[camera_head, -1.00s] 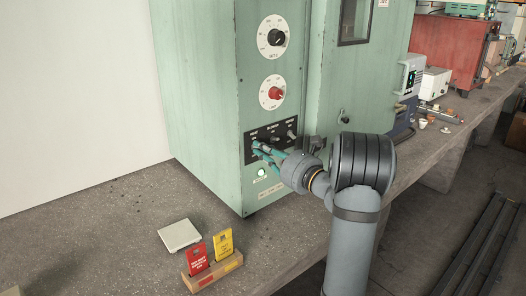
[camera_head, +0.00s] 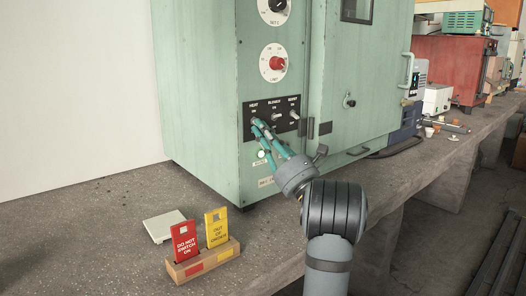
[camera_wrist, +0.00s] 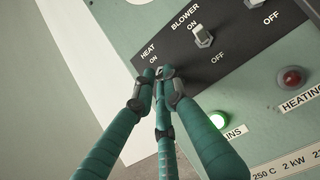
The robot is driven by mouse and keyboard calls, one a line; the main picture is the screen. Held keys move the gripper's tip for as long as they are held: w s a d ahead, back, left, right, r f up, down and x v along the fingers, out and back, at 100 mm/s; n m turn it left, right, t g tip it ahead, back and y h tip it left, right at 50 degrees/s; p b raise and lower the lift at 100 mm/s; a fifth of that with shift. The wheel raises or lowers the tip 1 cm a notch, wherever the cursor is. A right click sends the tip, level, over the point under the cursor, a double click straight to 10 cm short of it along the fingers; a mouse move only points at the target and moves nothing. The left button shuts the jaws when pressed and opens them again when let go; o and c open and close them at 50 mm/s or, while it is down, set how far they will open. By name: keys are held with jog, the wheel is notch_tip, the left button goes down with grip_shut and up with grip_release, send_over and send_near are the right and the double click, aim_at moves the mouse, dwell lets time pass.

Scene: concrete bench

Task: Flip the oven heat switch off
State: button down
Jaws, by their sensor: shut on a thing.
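The green oven (camera_head: 205,100) stands on the bench, with a black switch panel (camera_head: 285,125) low on its front. The HEAT switch is at the panel's left end, under the labels HEAT and ON. My gripper (camera_head: 256,122) comes from below right, its teal fingers shut on this switch. In the wrist view my gripper (camera_wrist: 161,76) has its fingertips together around the small metal tip of the HEAT switch (camera_wrist: 160,70). The fingers hide most of the lever and the label below it, so its position cannot be told.
The BLOWER switch (camera_wrist: 203,37) is close beside it, and a third switch (camera_head: 294,115) is further right. Tag holder (camera_head: 205,262) and white plate (camera_head: 164,226) lie on the bench.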

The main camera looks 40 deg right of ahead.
jog(key=shift+d+f+t+b, duration=0.1)
jog(key=shift+f+t+b, duration=0.25)
jog(key=shift+b, duration=0.45)
jog(key=shift+r+t+b, duration=0.3)
jog(key=shift+t+b, duration=0.05)
jog(key=shift+b, duration=0.05)
jog(key=c, duration=1.8)
grip_release()
jog(key=shift+f, duration=0.1)
